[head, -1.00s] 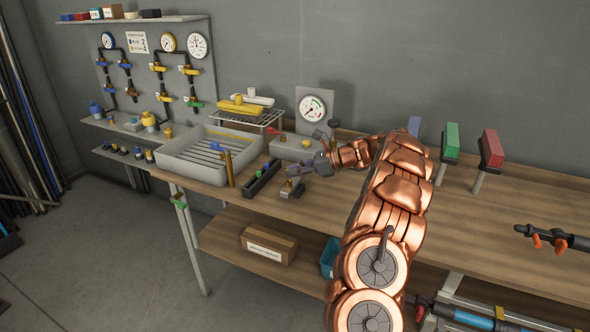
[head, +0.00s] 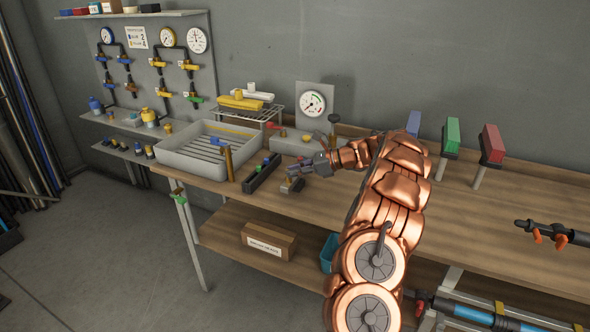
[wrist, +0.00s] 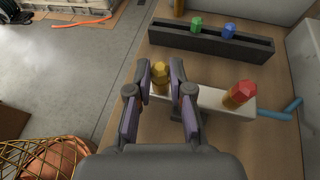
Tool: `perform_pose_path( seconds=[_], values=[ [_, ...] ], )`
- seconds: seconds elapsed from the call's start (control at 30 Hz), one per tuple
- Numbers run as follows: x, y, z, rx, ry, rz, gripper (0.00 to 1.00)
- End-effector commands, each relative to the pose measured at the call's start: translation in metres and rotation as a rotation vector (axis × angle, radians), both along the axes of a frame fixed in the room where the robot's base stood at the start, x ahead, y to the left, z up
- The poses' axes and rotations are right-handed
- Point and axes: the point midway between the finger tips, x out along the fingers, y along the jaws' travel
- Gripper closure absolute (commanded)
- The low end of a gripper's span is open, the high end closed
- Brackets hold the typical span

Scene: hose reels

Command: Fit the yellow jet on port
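The yellow jet (wrist: 160,77) stands on a pale bar-shaped block (wrist: 208,98) in the wrist view. A red-topped jet (wrist: 240,94) stands farther right on the same block. My gripper (wrist: 161,72) is open, with one fingertip on each side of the yellow jet; I cannot tell whether either touches it. The rack also shows in the wrist view (wrist: 205,42), with a green jet (wrist: 196,22) and a blue jet (wrist: 229,31).
A grey tray (head: 190,167) lies left of the rack, with a brass post (head: 229,163) beside it. A gauge panel (head: 313,103) stands behind my gripper. A blue rod (wrist: 280,110) lies at the block's right end. The bench front edge is close.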

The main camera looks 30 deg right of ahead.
Motion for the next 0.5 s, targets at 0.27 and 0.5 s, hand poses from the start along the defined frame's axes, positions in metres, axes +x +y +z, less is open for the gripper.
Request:
perform_pose_path(
  seconds=[0.27, 0.5],
  values=[
    [0.0, -0.0001, 0.0004, 0.0, 0.0, 0.0, 0.51],
    [-0.0001, -0.0001, 0.0005, 0.0, 0.0, 0.0, 0.51]
  ],
)
